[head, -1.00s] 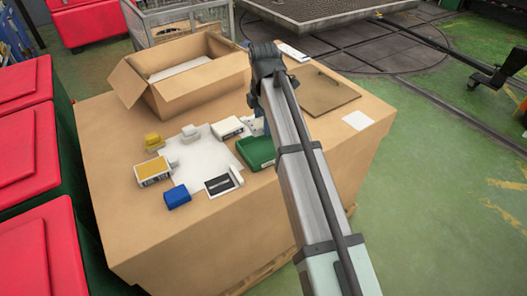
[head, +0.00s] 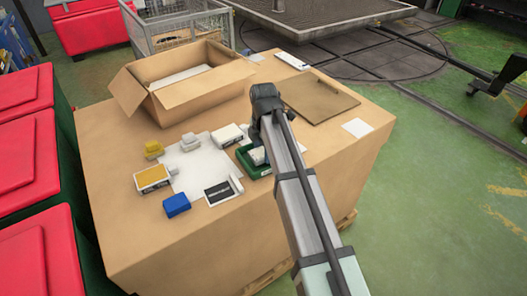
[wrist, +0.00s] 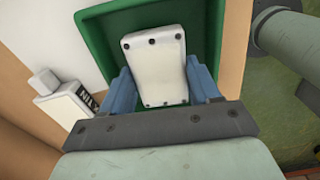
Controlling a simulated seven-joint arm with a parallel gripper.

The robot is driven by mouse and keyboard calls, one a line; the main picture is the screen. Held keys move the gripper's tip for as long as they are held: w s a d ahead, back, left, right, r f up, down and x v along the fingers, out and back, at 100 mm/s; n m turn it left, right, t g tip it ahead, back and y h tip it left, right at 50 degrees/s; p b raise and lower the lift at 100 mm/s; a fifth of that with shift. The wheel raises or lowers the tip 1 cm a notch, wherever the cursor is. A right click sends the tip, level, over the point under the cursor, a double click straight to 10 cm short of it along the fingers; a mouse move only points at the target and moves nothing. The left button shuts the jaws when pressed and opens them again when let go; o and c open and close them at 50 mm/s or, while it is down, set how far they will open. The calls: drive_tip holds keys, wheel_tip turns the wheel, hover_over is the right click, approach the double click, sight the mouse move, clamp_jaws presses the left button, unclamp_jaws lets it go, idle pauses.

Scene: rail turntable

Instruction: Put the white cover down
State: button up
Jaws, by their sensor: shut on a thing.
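The white cover (wrist: 155,65) is a pale block with dark screws at its corners. My gripper (wrist: 158,88) is shut on it, with a blue finger on each side in the wrist view. The cover is over or inside the green tray (wrist: 95,35); the wrist view does not settle its height above the tray floor. In the head view, the cover (head: 257,156) shows beside my arm at the green tray (head: 250,169). My fingertips are hidden there behind the wrist.
On the big carton stand an open cardboard box (head: 160,104), a yellow-topped box (head: 151,178), a blue block (head: 176,205), a white box with a dark label (head: 222,190) and a brown board (head: 320,98). A white sheet (head: 197,170) lies left of the tray.

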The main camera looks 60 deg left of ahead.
drive_tip(key=shift+f, duration=0.5)
drive_tip(key=o, duration=1.3)
drive_tip(key=shift+f, duration=0.15)
wheel_tip(320, 180, up, 12)
drive_tip(key=shift+r, duration=0.15)
drive_tip(key=shift+d, duration=0.1)
